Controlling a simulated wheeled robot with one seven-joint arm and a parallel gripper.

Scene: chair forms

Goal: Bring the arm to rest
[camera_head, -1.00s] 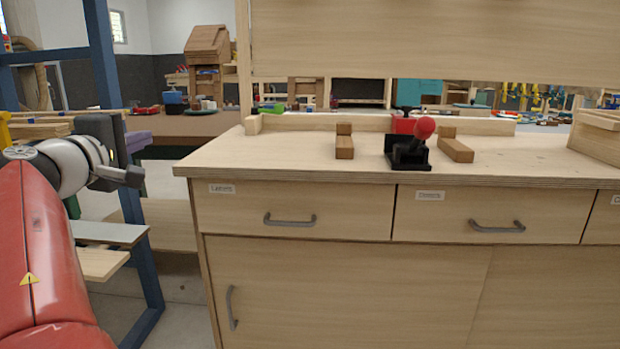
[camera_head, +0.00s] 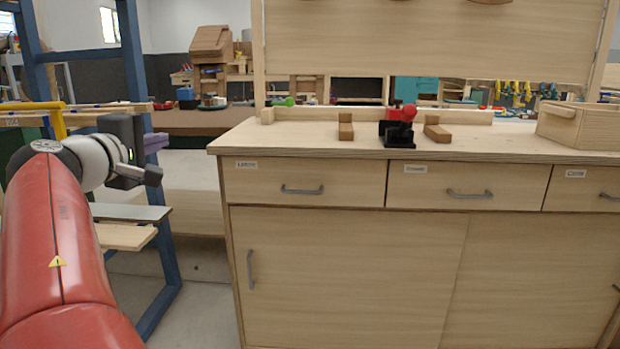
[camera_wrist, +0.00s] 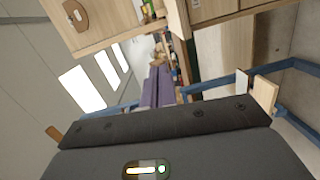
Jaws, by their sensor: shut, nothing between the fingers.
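My arm is raised at the left of the head view, its red link in front and the wrist folded beyond it. My gripper (camera_head: 156,143) has purple fingers, partly hidden behind the dark wrist body. In the wrist view the two purple fingers of my gripper (camera_wrist: 158,72) lie side by side, shut and empty. The gripper is left of the wooden workbench (camera_head: 430,240) and apart from it.
On the bench stand a black clamp with a red knob (camera_head: 398,130), two wooden blocks (camera_head: 346,127) and a wooden box (camera_head: 580,127). A blue frame (camera_head: 133,70) with shelf boards (camera_head: 125,235) stands close to my arm. Floor shows between frame and bench.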

